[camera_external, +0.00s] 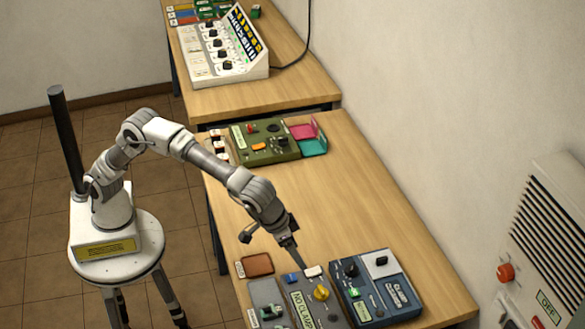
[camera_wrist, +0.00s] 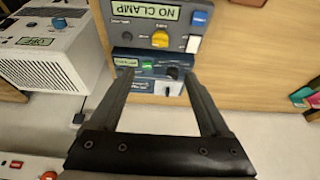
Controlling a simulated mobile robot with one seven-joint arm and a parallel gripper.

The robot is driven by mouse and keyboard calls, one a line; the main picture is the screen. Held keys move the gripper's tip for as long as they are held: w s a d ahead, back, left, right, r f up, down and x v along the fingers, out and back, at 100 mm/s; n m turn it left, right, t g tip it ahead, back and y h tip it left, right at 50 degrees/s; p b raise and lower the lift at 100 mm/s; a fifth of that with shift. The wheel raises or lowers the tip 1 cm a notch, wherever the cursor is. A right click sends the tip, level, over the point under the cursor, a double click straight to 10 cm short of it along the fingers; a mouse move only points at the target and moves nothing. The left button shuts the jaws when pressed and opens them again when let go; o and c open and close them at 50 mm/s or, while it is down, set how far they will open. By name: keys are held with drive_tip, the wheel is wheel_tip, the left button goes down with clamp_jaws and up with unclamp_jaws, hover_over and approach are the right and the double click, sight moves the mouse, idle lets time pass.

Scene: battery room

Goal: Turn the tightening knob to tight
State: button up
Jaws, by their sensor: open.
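A grey panel (camera_external: 302,302) labelled NO CLAMP stands at the near end of the table. It carries a yellow knob (camera_external: 321,293), a blue switch (camera_external: 290,278) and a white switch (camera_external: 312,271). Beside it on the right is a blue box (camera_external: 376,300) with a black knob (camera_external: 350,268) and a green button (camera_external: 357,292). I cannot read which knob is the tightening knob. The wrist view shows the yellow knob (camera_wrist: 160,40) and the black knob (camera_wrist: 172,73). My gripper (camera_external: 295,263) is open and empty, above the table by the grey panel's far end, touching no knob.
A brown pad (camera_external: 257,265) and a grey tray (camera_external: 266,292) lie left of the panel. A green device (camera_external: 262,142) and pink and teal trays (camera_external: 314,147) stand farther back. A wall unit with an OFF label (camera_external: 549,306) is at right. The middle tabletop is clear.

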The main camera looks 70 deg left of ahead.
sight(321, 289)
drive_tip(key=b+x, duration=0.1)
drive_tip(key=x, duration=1.6)
drive_tip(key=shift+w+f+b, duration=0.1)
drive_tip(key=shift+f+b, duration=0.1)
drive_tip(key=shift+b, duration=0.2)
clamp_jaws()
